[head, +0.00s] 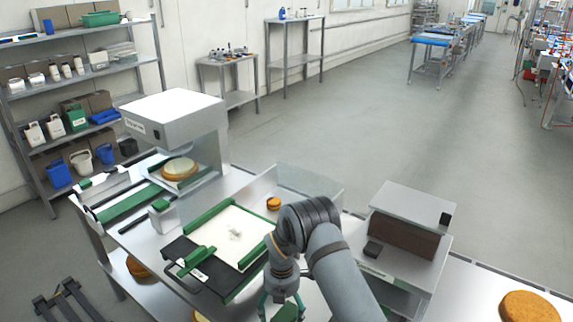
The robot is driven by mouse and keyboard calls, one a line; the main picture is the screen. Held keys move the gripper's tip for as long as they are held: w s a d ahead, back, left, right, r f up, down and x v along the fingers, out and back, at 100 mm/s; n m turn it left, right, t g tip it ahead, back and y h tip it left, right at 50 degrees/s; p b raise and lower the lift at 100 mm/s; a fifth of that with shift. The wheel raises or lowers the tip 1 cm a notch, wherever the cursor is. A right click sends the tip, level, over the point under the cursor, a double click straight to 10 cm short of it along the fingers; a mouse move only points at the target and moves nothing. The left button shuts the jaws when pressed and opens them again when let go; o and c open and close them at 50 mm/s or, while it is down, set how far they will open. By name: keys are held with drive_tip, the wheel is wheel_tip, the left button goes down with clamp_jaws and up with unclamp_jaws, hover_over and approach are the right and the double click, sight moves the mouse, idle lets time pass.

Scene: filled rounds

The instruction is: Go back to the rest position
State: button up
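My gripper (281,308) is at the bottom edge of the head view, at the end of my grey arm, pointing down over the front of the metal workbench. Its fingertips are cut off by the frame, so I cannot tell whether it is open or shut, or whether it holds anything. A patch of green shows between its fingers; I cannot tell what it belongs to. Just left of it is a white board with green side rails (222,232) and a black tray edge.
A white machine (172,118) stands at back left with a filled round (180,169) under its head. A small round (273,203) lies behind my arm. A metal box machine (408,222) stands right of my arm. A larger round (531,306) lies at far right.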

drive_tip(key=shift+r+b, duration=0.6)
drive_tip(key=shift+r, duration=1.4)
